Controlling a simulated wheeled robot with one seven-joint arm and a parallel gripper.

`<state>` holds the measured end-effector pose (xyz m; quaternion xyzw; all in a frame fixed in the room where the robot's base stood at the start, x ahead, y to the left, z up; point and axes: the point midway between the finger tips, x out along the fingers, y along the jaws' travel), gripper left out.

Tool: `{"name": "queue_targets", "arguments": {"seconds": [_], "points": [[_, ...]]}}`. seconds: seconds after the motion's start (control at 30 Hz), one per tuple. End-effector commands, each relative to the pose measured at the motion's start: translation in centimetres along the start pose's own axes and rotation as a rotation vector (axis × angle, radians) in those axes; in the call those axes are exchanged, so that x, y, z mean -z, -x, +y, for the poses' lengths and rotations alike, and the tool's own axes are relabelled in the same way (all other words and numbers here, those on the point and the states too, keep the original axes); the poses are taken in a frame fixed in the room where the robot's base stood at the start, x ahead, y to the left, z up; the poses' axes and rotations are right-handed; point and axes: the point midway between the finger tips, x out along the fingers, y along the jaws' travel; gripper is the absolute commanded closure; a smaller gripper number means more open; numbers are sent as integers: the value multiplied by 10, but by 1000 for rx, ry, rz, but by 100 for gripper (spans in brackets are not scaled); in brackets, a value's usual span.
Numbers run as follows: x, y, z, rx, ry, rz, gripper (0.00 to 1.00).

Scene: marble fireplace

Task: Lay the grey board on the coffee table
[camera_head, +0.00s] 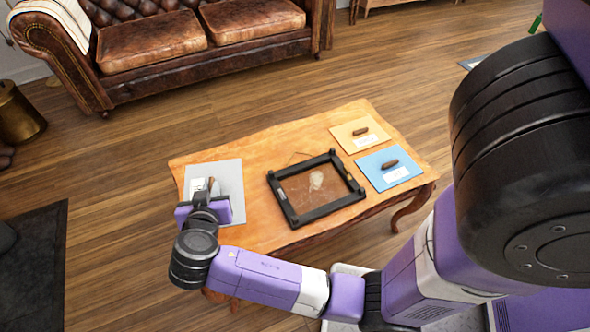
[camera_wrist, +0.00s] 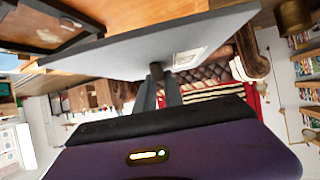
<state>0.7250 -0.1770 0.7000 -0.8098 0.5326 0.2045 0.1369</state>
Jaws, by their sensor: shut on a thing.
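The grey board (camera_head: 229,178) is over the left end of the wooden coffee table (camera_head: 258,155) in the head view. A white label and a small brown piece show on its face, partly hidden by my gripper. My gripper (camera_head: 206,194) is at the near-left part of the board and shut on it. In the wrist view the grey board (camera_wrist: 110,55) is seen at a steep slant, and my fingers (camera_wrist: 157,72) meet at a small dark piece on its face. I cannot tell whether the board's underside touches the table.
A black-framed tray (camera_head: 317,211) lies mid-table, right of the grey board. A yellow board (camera_head: 345,139) and a blue board (camera_head: 374,178), each with a brown piece and label, lie at the right end. A leather sofa (camera_head: 155,45) stands behind, with open floor between.

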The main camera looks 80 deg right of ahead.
Motion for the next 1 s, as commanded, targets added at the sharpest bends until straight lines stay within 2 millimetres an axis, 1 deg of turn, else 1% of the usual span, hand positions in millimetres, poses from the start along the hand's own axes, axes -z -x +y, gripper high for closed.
{"name": "queue_targets", "arguments": {"seconds": [0.03,0.07,0.2,0.33,0.4,0.47,0.9,1.0], "points": [[8,-1,5,-40,-26,3,100],[11,-1,8,-62,-36,2,100],[19,0,17,-116,-62,0,100],[19,0,18,-125,-64,-1,100],[14,-3,18,-124,-62,-1,100],[6,-7,18,-124,-62,-2,100],[-88,-58,19,-124,-58,-3,100],[-105,-68,19,-123,-60,-2,100]]}}
